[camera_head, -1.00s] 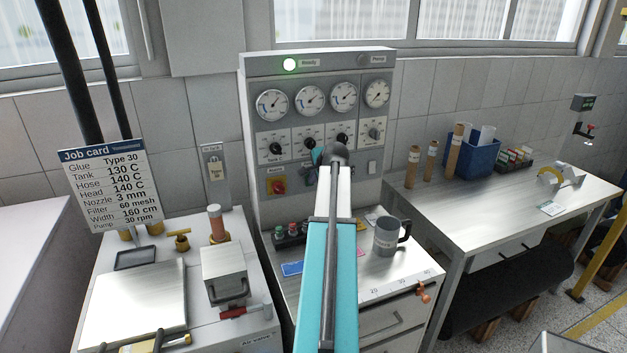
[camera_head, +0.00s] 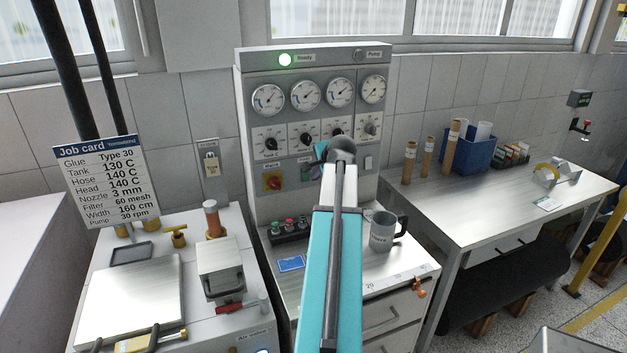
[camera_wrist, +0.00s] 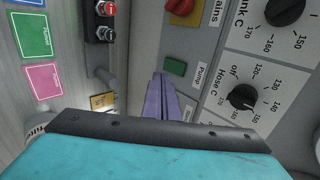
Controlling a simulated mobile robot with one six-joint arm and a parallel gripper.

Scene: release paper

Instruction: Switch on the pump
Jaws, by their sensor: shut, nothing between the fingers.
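The control panel (camera_head: 250,130) stands at the back, with a lit green Ready lamp (camera_head: 285,60) and a dark Pump lamp (camera_head: 359,57). The green pump switch (camera_wrist: 175,67) beside the "Pump" label shows in the wrist view; in the head view it is small, left of my wrist (camera_head: 304,175). My gripper (camera_wrist: 160,80) has its purple fingers shut and empty, just below the green switch in the wrist view. I cannot tell whether they touch the panel. In the head view my arm hides the fingers.
The red mains switch (camera_head: 273,183) is left of the pump switch. Dial knobs (camera_wrist: 242,97) lie close to my fingers. A button box (camera_head: 289,231) and a grey mug (camera_head: 383,233) stand on the bench below. A job card (camera_head: 100,180) hangs at left.

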